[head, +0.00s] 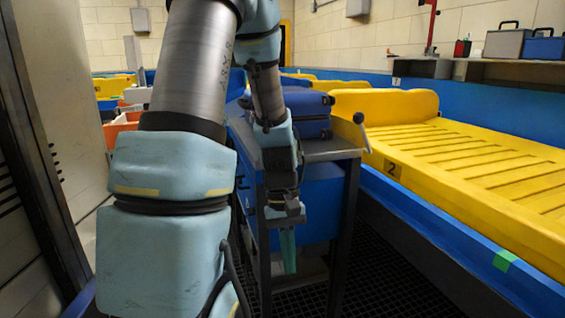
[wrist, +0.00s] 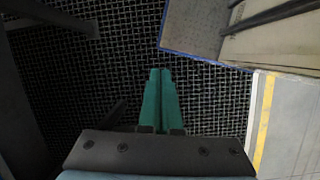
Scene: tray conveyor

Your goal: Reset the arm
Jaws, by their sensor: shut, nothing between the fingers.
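My gripper (head: 288,250) hangs from my arm near the middle of the head view, with its green fingers pointing down. It is in front of a blue cart with a dark metal frame. In the wrist view my gripper (wrist: 160,75) has its two green fingers side by side and touching, with nothing between them. Below the fingertips is dark grating floor (wrist: 70,75). My arm's large links fill the left middle of the head view and hide what is behind them.
The blue cart (head: 322,215) carries blue luggage (head: 310,128) on top. A conveyor with yellow trays (head: 470,165) and a blue side wall runs along the right. A grey cabinet (head: 70,100) stands at the left. Cases (head: 507,42) sit on a shelf at the back right.

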